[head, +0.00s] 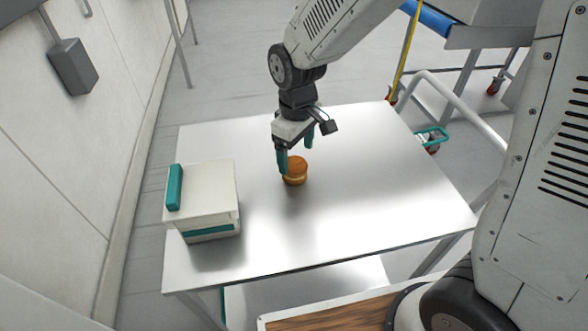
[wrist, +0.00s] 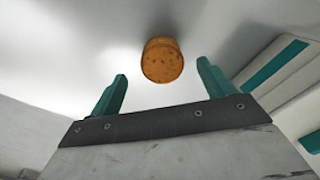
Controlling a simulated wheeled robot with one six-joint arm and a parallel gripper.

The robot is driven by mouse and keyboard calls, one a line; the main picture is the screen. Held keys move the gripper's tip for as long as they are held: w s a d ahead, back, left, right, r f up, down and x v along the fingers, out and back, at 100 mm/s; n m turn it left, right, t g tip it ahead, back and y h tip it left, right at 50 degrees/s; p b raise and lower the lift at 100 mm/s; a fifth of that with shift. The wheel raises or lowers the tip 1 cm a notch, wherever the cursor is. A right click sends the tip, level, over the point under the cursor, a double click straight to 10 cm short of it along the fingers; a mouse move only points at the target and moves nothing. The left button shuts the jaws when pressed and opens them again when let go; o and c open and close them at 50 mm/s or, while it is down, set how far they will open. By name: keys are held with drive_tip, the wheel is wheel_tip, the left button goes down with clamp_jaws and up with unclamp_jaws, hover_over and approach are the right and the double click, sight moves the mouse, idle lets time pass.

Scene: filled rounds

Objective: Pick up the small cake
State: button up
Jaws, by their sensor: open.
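The small cake (head: 295,171) is a round, orange-brown piece that sits on the metal table near its middle. It also shows in the wrist view (wrist: 162,61), at the top centre, beyond and between the two fingertips. My gripper (head: 296,153) has teal fingers and is open and empty above the table, close to the cake. In the wrist view my gripper's fingers (wrist: 163,78) stand wide apart, with a gap on either side of the cake. In the head view the left finger overlaps the cake's left edge; I cannot tell whether they touch.
A white box with a teal handle (head: 201,198) stands on the table's left front part; it also shows in the wrist view (wrist: 287,75) at the right. The metal table (head: 350,210) is bare to the right of the cake. A white rail (head: 462,105) runs beyond its right edge.

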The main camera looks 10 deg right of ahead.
sight(294, 163)
drive_tip(key=f, duration=0.5)
drive_tip(key=shift+a+f, duration=0.15)
drive_tip(key=shift+a, duration=0.05)
drive_tip(key=c, duration=0.8)
drive_tip(key=shift+o, duration=0.2)
